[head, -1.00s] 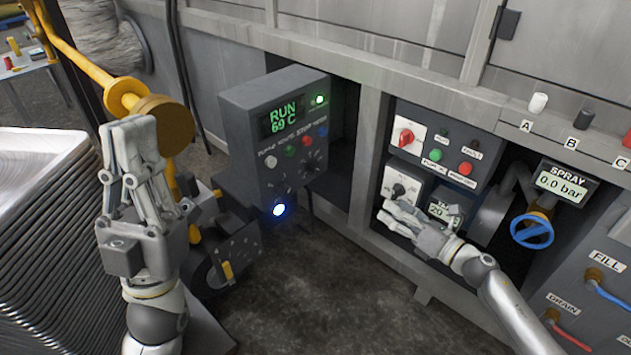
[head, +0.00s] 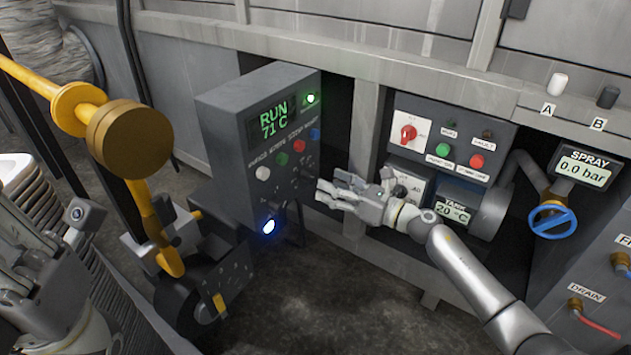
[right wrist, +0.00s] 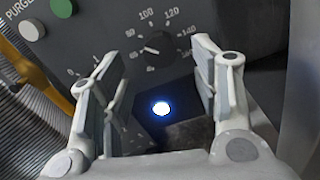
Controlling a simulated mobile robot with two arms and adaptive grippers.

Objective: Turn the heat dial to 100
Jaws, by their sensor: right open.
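The heat dial (right wrist: 158,43) is a dark round knob on a grey panel, with a printed scale including 100 and 120 around it. In the right wrist view it lies ahead of and between my open fingers, apart from them; its pointer setting is too small to read surely. The grey control box (head: 222,135) has a green display (head: 273,117) reading RUN 71 C. My right gripper (head: 322,193) is open and empty beside the box's lower right. My left gripper (head: 45,225) is at the lower left, partly cut off; its jaws are unclear.
A blue-white light (right wrist: 161,108) glows below the dial. A second panel (head: 447,125) with a red switch and buttons stands right of my right gripper. A blue valve wheel (head: 552,221) is farther right. A yellow arm with a round end (head: 130,137) stands left of the box.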

